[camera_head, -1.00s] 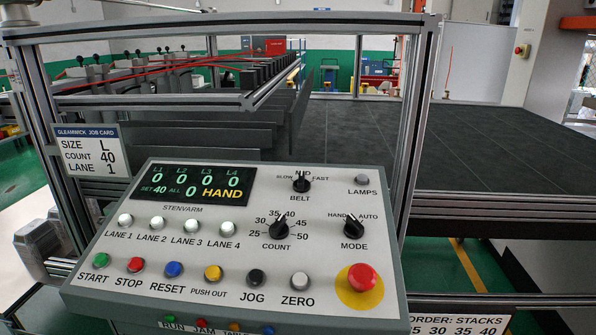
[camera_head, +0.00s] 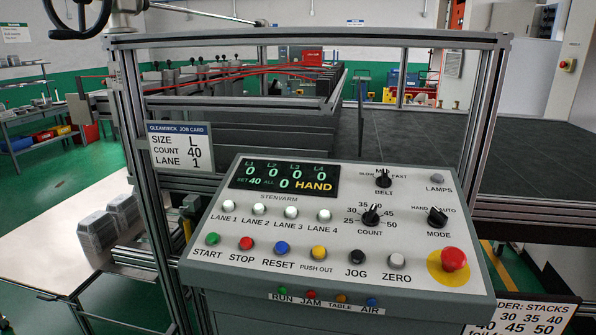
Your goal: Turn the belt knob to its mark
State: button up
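The belt knob (camera_head: 383,178) is a small black knob near the top right of the sloped control panel (camera_head: 330,228). Marks SLOW, MID and FAST run around it, and its pointer looks turned up towards MID, though it is small in view. The job card (camera_head: 181,147) at the upper left reads SIZE L, COUNT 40, LANE 1. The display (camera_head: 284,177) shows zeros for the lanes, SET 40 and HAND. My gripper is not in view.
The count knob (camera_head: 371,215) and mode knob (camera_head: 437,217) sit below the belt knob. A red stop button (camera_head: 453,259) on yellow is at lower right. Metal frame posts rise behind the panel on both sides. A dark table (camera_head: 420,150) lies behind.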

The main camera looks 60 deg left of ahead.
aim_at(384, 181)
jog(key=u, duration=1.6)
